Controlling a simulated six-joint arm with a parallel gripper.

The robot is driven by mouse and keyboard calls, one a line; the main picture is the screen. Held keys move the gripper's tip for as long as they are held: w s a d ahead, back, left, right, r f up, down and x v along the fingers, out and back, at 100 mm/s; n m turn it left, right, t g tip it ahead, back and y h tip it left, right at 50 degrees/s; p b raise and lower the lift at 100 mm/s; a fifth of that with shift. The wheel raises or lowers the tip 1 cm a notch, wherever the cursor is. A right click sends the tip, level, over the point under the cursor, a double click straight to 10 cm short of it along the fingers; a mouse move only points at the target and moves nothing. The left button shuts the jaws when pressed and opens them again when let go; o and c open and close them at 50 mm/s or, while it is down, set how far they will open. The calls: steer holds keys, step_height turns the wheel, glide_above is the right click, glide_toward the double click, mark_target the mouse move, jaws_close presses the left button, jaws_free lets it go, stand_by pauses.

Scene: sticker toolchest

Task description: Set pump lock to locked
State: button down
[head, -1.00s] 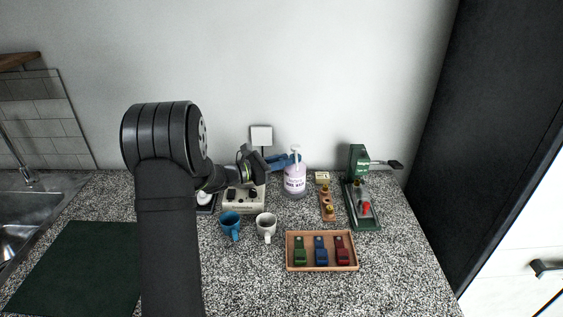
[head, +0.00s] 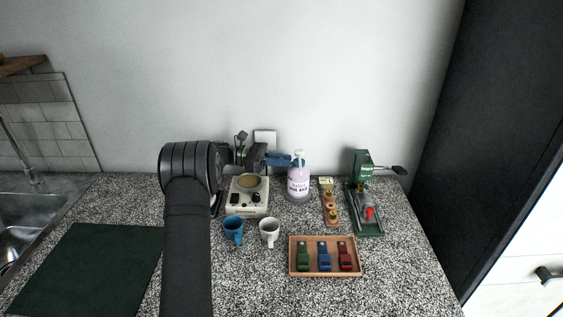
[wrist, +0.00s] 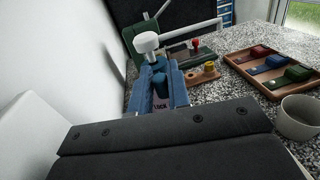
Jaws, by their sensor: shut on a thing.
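The pump bottle (head: 298,184) is lavender with a printed label and stands upright at the back middle of the counter. Its white pump head (head: 299,153) is on top; it shows large in the wrist view (wrist: 147,43). My gripper (head: 290,161) reaches in from the left, with its blue fingers at the bottle's neck, just below the pump head. In the wrist view my gripper (wrist: 160,85) is shut around a blue piece under the pump head. Part of the label, reading "LOCK", shows between the fingers. The fingers hide most of the neck, and I cannot read the lock's setting.
A cream appliance (head: 247,198) stands left of the bottle, with a blue mug (head: 233,229) and a white mug (head: 269,230) in front. A wooden tray (head: 325,274) holds coloured clips. A wooden block with brass knobs (head: 331,206) and a green press (head: 359,166) stand right.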

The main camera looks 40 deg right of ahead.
steer(key=shift+s+f+y, duration=0.1)
steer(key=shift+y, duration=0.2)
steer(key=c, duration=1.5)
jaws_free()
steer(key=shift+v, duration=3.75)
steer(key=shift+o, duration=0.5)
